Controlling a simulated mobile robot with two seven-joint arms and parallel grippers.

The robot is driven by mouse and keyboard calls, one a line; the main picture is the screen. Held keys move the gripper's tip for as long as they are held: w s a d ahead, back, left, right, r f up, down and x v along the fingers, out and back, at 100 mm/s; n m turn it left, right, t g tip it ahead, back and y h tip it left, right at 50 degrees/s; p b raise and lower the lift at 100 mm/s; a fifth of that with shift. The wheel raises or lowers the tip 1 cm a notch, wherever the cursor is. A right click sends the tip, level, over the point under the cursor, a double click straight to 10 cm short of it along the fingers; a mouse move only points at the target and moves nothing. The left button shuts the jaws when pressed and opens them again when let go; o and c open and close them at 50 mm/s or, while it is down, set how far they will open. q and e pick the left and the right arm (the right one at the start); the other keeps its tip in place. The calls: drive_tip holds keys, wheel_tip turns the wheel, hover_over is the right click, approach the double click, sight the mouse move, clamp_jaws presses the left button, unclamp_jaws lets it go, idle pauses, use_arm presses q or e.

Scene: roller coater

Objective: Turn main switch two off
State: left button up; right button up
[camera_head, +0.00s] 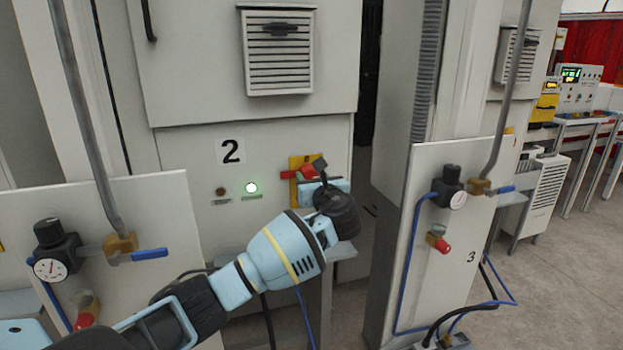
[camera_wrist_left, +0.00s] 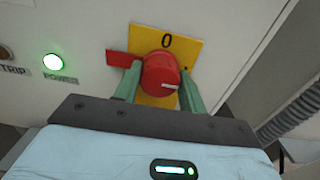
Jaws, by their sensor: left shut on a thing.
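Main switch two is a red rotary knob (camera_head: 305,172) on a yellow plate, on the grey cabinet panel under the label "2" (camera_head: 230,151). In the left wrist view the red knob (camera_wrist_left: 162,74) sits between my fingers, with a red tab reaching left and a "0" on the yellow plate (camera_wrist_left: 190,46) above it. My left gripper (camera_head: 318,182) is at the switch; its green fingers (camera_wrist_left: 160,88) are shut on the knob. The power light (camera_head: 251,188) is lit green; the trip light (camera_head: 221,191) is dark. My right gripper is out of view.
A panel with a gauge (camera_head: 49,268) and blue-handled valve (camera_head: 149,255) stands at left. A similar panel marked "3" (camera_head: 471,257) stands at right, with hoses at its foot. A vent box (camera_head: 279,52) juts out above the switch. Floor is open at far right.

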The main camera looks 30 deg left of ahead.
use_arm(q)
drive_tip(key=shift+f+n, duration=0.1)
drive_tip(key=shift+n, duration=8.8)
drive_tip(key=o, duration=1)
drive_tip(key=shift+v, duration=3.9)
